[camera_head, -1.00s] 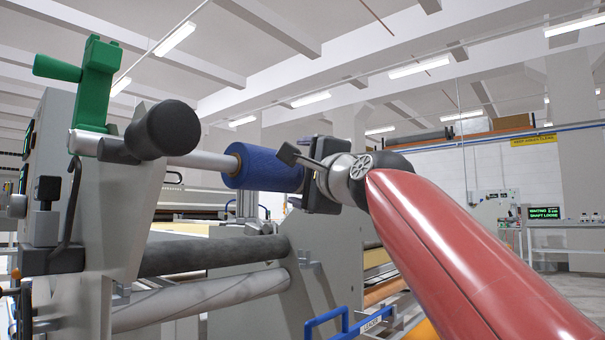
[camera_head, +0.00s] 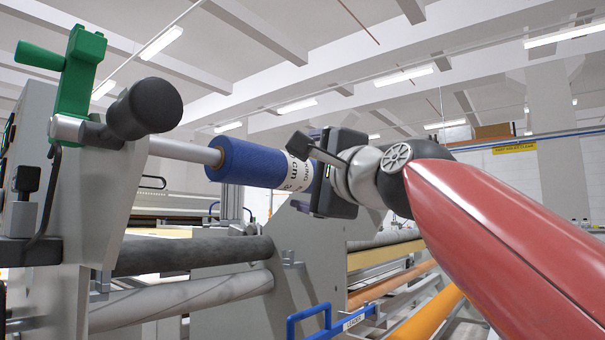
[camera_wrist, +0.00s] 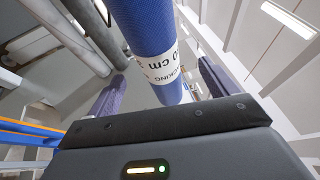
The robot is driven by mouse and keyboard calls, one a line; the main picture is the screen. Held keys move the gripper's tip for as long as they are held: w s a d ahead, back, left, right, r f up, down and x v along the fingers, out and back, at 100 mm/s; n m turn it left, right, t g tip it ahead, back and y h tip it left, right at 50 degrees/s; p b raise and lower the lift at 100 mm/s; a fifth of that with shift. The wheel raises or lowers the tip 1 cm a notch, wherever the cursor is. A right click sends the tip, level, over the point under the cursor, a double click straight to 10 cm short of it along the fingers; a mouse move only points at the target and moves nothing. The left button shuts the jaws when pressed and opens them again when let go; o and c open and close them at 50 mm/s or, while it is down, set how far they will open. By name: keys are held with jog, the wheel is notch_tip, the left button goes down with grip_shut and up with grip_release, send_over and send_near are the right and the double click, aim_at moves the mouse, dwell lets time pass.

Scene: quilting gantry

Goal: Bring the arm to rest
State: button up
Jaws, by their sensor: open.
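My gripper (camera_head: 338,172) is at the right end of the blue roll (camera_head: 245,163), at the end of my red arm. In the wrist view my gripper (camera_wrist: 158,82) has its two fingers spread, with the blue roll (camera_wrist: 145,25) running down between or just beyond them. Gaps show between the roll and both fingers, so nothing appears gripped. The roll sits on a pale shaft (camera_head: 182,150) and carries a white printed label (camera_head: 297,173). The dark palm hides part of the roll's far end in the head view.
The grey machine side frame (camera_head: 85,200) stands at left, with a green lever (camera_head: 80,70) and a black knob (camera_head: 145,108). Grey rollers (camera_head: 190,254) run below the shaft. A blue handle (camera_head: 318,318) is low in the middle. Open air lies above my arm.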

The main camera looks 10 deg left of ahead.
dwell(0.4)
jog(key=d+f+n+g+h+p, duration=0.2)
jog(key=d+f+n+h, duration=0.3)
jog(key=f, duration=0.7)
jog(key=s+d+f+n+g+h+p, duration=0.1)
jog(key=s+d+f, duration=0.4)
jog(key=f, duration=0.7)
jog(key=s+d+f+n+g+h+p, duration=0.1)
jog(key=s+d+f+n+g+h, duration=0.2)
jog(key=s+f, duration=0.5)
jog(key=s+d+f+n+g+h+p, duration=0.1)
jog(key=s+d+f, duration=0.5)
jog(key=f, duration=1.1)
jog(key=d+n+g+h, duration=0.1)
jog(key=d+g+h, duration=0.1)
jog(key=g, duration=0.1)
jog(key=shift+s+f+n+g, duration=0.2)
jog(key=shift+s+n+g, duration=0.05)
jog(key=shift+n+g, duration=0.05)
jog(key=shift+d, duration=0.1)
